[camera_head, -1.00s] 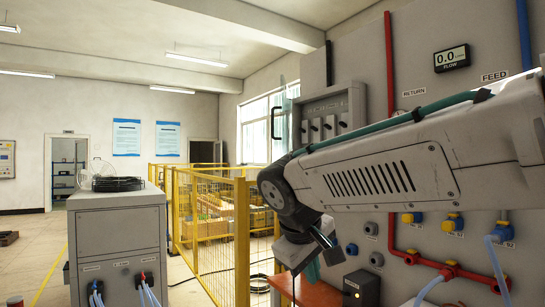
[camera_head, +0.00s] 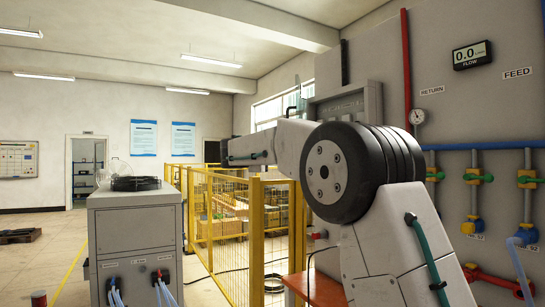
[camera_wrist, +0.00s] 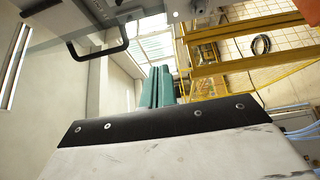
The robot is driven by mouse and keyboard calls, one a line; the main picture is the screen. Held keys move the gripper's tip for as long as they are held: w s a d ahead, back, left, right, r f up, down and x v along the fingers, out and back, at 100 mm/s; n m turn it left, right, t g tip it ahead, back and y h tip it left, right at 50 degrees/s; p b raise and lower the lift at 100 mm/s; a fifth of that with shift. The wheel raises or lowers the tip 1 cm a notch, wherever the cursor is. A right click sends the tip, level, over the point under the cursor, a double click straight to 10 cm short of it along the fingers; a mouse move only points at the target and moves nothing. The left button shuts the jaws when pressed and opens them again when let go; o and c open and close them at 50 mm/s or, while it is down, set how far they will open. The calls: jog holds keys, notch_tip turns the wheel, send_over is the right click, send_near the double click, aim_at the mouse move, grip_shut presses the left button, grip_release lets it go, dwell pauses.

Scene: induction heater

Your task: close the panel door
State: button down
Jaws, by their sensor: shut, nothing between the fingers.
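The panel door (camera_wrist: 62,16) is the grey plate at the top left of the wrist view, with a black bar handle (camera_wrist: 100,47) on it. In the head view the handle (camera_head: 288,112) shows at the left of the grey wall box (camera_head: 372,100); the door stands open, edge-on and hard to make out. My gripper (camera_wrist: 158,86) shows in the wrist view as two teal fingers, shut together and empty. The fingers are apart from the handle, to its right in that picture. In the head view my arm hides the lower box, and my gripper cannot be made out.
A wall panel (camera_head: 440,60) with red and blue pipes and valves (camera_head: 472,178) stands at the right. A yellow mesh fence (camera_head: 256,235) is behind my arm. A grey cabinet (camera_head: 140,235) with a cable coil (camera_head: 136,183) stands left.

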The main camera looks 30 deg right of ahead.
jog(key=w+d, duration=0.1)
jog(key=d, duration=0.7)
jog(key=shift+w+d, duration=0.25)
jog(key=shift+d, duration=0.1)
